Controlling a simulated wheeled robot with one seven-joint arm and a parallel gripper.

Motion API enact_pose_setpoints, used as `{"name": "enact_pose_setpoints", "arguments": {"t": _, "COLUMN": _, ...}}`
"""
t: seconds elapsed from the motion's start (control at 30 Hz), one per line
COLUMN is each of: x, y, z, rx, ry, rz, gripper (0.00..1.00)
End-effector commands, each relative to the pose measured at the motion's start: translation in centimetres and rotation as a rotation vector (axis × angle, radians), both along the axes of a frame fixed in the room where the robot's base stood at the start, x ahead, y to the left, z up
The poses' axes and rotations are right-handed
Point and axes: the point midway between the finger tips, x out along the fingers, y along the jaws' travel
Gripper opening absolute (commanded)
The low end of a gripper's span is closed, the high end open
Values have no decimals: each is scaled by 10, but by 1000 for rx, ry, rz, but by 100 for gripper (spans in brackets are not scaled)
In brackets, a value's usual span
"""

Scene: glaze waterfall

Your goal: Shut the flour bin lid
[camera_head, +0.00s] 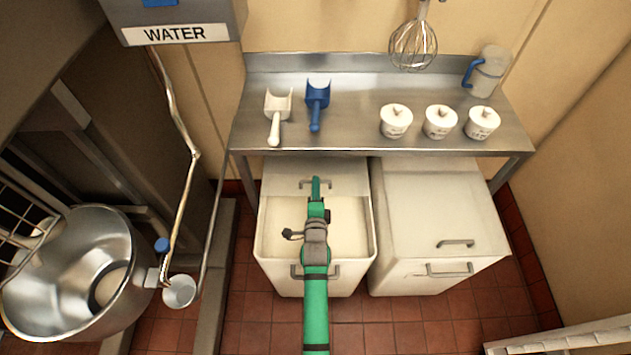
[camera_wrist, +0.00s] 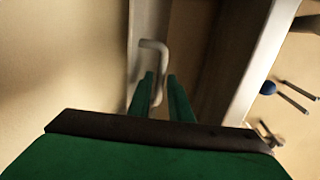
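The left white bin (camera_head: 262,240) stands open on the floor, with pale flour (camera_head: 345,215) inside. Its lid (camera_head: 345,172) is at the back of the opening, under the table's front edge; whether it is slid or tilted back is unclear. The lid's grey handle (camera_head: 326,184) also shows in the wrist view (camera_wrist: 152,45). My green gripper (camera_head: 316,182) reaches over the flour to this handle. In the wrist view my two fingers (camera_wrist: 163,78) stand apart, with the handle between and just ahead of their tips. Firm contact is not visible.
The right bin (camera_head: 435,205) is covered. A steel table (camera_head: 350,133) overhangs both bins, bearing two scoops, lidded pots (camera_head: 440,121) and a jug (camera_head: 487,72). A mixing bowl (camera_head: 70,260) and a small white cup (camera_head: 179,291) stand at left. Tiled floor is open in front.

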Motion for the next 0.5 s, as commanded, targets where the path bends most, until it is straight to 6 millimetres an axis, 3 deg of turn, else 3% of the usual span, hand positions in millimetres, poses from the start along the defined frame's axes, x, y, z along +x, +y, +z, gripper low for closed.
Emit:
{"name": "enact_pose_setpoints", "arguments": {"t": 0.2, "x": 23, "y": 1, "z": -4, "rx": -1, "ry": -1, "rz": 1, "gripper": 18}}
{"name": "enact_pose_setpoints", "arguments": {"t": 0.5, "x": 28, "y": 0, "z": -6, "rx": -2, "ry": 0, "rz": 1, "gripper": 18}}
